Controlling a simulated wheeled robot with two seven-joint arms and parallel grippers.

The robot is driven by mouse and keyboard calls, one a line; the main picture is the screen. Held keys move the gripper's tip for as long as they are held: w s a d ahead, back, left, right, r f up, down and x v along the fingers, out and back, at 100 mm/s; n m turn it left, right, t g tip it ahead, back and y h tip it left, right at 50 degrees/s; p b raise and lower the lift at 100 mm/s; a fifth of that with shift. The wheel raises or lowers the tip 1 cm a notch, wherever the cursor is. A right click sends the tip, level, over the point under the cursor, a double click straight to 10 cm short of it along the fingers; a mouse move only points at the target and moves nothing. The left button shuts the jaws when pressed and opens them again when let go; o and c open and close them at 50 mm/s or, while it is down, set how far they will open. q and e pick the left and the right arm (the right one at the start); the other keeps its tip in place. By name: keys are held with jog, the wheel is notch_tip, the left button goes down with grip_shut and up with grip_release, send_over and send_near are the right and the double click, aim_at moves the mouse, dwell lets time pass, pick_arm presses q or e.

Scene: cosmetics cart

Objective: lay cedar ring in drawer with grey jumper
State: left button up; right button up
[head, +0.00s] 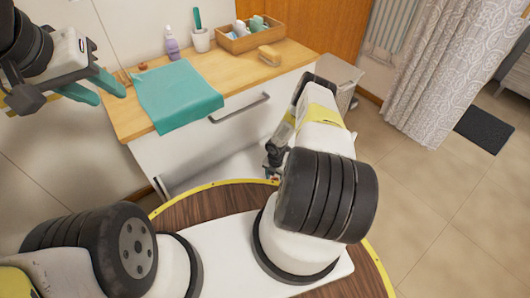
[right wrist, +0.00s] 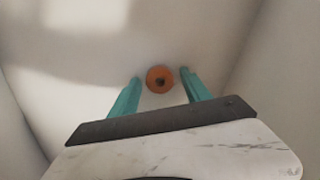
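The cedar ring (right wrist: 152,78), a small orange-brown ring with a dark hole, lies on a pale floor between white walls in the right wrist view. My right gripper (right wrist: 160,75) is open, its teal fingertips on either side of the ring with gaps visible. In the head view my right arm reaches down to a low open drawer (head: 212,178) of the white cabinet; its fingertips are mostly hidden. My left gripper (head: 100,90) is open and empty at the upper left, above the counter's left end. No grey jumper shows in either view.
The wooden counter (head: 233,60) holds a teal cloth (head: 178,94), a purple bottle (head: 171,44), a white cup (head: 200,40), a wooden tray (head: 236,46) and a brush (head: 268,54). An upper drawer with a handle (head: 240,108) is shut. A curtain (head: 440,70) hangs at right.

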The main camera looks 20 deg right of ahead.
jog(key=w+r+m+t+h, duration=0.15)
jog(key=r+m, duration=0.45)
jog(key=r, duration=2)
jog(key=w+r+m+t, duration=0.15)
jog(key=r+m, duration=0.35)
jog(key=r, duration=2)
jog(key=s+a+r+m+t, duration=0.1)
jog(key=s+a+r+m, duration=0.3)
jog(key=r, duration=0.5)
jog(key=s+a+r+m, duration=0.2)
jog(key=s+r+m, duration=0.2)
jog(key=s+r, duration=0.35)
jog(key=s+a+r+m+t+y, duration=0.1)
jog(key=s+a+r+m+y, duration=0.1)
jog(key=s, duration=0.5)
jog(key=s+a+r+m+t+y, duration=0.1)
jog(key=s+a+r+m, duration=0.3)
jog(key=s+r, duration=0.1)
jog(key=shift+s+a+m+y, duration=0.25)
jog(key=shift+s+m+y, duration=0.15)
jog(key=shift+s, duration=0.45)
